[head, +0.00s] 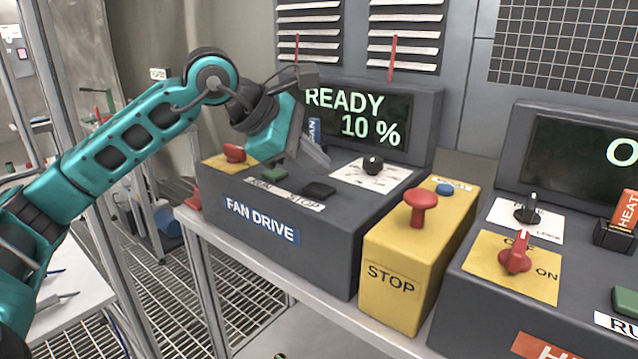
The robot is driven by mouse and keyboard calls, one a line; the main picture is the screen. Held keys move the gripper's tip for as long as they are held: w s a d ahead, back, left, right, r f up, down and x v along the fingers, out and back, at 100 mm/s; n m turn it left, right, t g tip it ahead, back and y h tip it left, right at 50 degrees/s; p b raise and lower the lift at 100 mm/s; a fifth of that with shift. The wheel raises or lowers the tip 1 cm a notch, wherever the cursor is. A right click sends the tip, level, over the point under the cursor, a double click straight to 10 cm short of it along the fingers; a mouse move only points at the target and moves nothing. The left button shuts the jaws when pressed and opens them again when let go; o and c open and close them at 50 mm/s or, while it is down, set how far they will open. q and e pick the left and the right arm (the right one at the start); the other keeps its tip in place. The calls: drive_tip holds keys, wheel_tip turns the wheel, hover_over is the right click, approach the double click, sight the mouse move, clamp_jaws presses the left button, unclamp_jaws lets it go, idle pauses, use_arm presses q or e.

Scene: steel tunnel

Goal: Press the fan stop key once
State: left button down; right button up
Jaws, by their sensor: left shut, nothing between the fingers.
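The fan drive console (330,250) is a dark grey box with a blue FAN DRIVE label. The fan stop key (319,189) is a dark, flat key on its sloped top, by a white STOP label (305,203). A green key (268,176) lies to its left. The display (360,118) reads READY and 10 %. My left gripper (318,160) is shut and empty. It is over the console top, and its tips show just above the stop key in the picture. I cannot tell the exact gap, but the key's top is visible. My right gripper is out of view.
A red mushroom button (234,153) is at the console's left, and a black knob (373,165) is right of the gripper. A yellow STOP box (395,275) with a red button (420,205) stands beside it. A heater console (490,300) is at right.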

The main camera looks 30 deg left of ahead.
sight(313, 189)
use_arm(q)
wheel_tip(313, 189, up, 4)
drive_tip(key=p, duration=0.3)
drive_tip(key=shift+r, duration=0.2)
drive_tip(key=shift+f, duration=0.1)
idle(0.5)
